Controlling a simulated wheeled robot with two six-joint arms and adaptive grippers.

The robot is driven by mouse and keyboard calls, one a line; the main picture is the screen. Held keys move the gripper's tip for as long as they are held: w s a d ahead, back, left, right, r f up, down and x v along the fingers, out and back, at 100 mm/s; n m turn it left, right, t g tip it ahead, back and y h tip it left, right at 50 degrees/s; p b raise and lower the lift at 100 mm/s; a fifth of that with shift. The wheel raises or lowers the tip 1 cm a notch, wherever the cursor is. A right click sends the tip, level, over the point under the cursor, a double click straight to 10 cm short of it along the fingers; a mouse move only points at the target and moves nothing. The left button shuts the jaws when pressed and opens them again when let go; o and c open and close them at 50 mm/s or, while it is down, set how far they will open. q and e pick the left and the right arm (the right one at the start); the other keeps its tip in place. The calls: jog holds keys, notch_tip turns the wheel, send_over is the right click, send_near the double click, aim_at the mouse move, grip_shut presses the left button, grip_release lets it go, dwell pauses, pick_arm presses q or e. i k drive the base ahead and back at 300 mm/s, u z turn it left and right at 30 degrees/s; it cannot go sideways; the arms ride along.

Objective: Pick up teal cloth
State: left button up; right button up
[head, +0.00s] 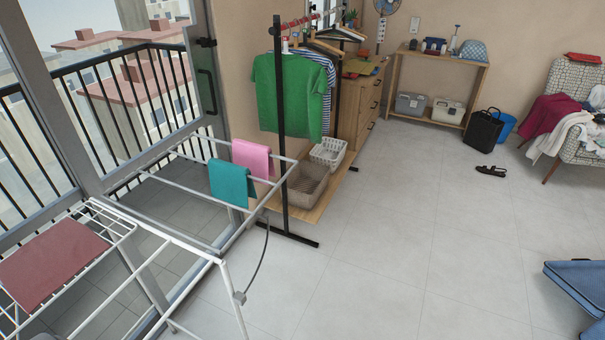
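The teal cloth (232,184) hangs folded over a rail of the drying rack (190,238), left of the picture's middle. A pink cloth (252,158) hangs just behind it and to its right, on the same rack. A dark red cloth (52,262) lies flat on the rack's near left wing. Neither of my grippers shows in the head view.
A clothes rail (281,130) with a green shirt (289,92) stands behind the rack, with baskets (307,184) on its base. A balcony door lies left. A laundry-covered chair (575,120) and a blue object (580,285) are right. The middle floor is clear.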

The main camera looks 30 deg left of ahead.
aim_at(229, 183)
jog(key=z, duration=0.15)
jog(key=i, duration=3.7)
jog(key=u, duration=3.15)
